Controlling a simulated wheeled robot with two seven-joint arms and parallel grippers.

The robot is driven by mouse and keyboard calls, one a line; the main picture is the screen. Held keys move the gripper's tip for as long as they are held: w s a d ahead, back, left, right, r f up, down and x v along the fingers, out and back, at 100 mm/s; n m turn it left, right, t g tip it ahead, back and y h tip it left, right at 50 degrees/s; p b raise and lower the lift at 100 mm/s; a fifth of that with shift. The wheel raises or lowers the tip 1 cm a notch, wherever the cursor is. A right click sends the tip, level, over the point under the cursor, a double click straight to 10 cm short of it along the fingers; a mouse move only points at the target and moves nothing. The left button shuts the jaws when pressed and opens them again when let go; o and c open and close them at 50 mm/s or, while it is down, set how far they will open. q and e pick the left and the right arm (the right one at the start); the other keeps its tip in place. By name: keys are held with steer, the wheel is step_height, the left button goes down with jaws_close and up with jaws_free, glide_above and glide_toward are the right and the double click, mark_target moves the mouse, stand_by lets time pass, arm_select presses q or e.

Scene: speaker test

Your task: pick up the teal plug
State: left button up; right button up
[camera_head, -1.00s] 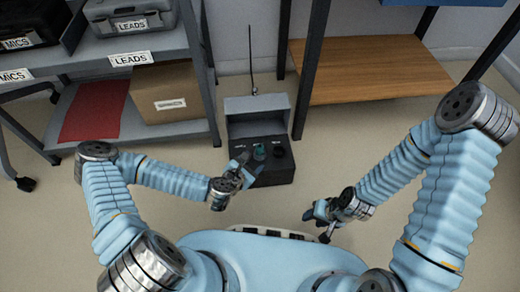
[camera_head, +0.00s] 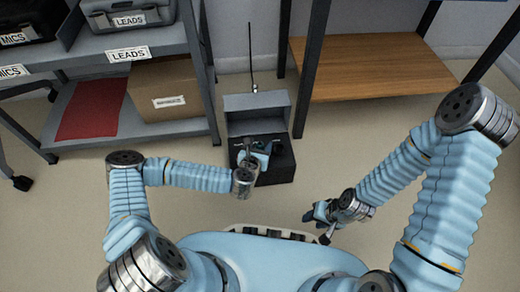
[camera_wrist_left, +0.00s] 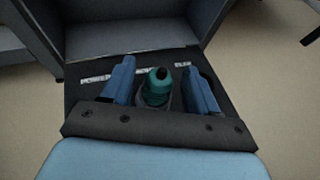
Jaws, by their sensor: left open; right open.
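The teal plug (camera_wrist_left: 157,88) stands upright in the top of a dark box (camera_head: 275,172) with a raised grey lid (camera_head: 258,112). In the left wrist view the plug shows between the two blue fingers of my left gripper (camera_wrist_left: 160,88). The fingers are open, one on each side of it, with gaps. In the head view my left gripper (camera_head: 258,152) is over the box and hides most of the plug. My right gripper (camera_head: 320,217) is open and empty, in front of my base and away from the box.
A grey shelf at the left holds a cardboard box (camera_head: 168,93), a red sheet (camera_head: 92,108) and a case marked LEADS (camera_head: 128,14). A wooden shelf (camera_head: 365,68) stands at the right. A thin antenna (camera_head: 250,60) rises behind the box. The floor right of the box is clear.

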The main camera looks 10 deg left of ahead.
arm_select(q)
steer(key=x, duration=0.2)
steer(key=shift+w+f, duration=0.15)
steer(key=shift+w, duration=0.1)
steer(key=c, duration=1)
steer(key=shift+c, duration=0.2)
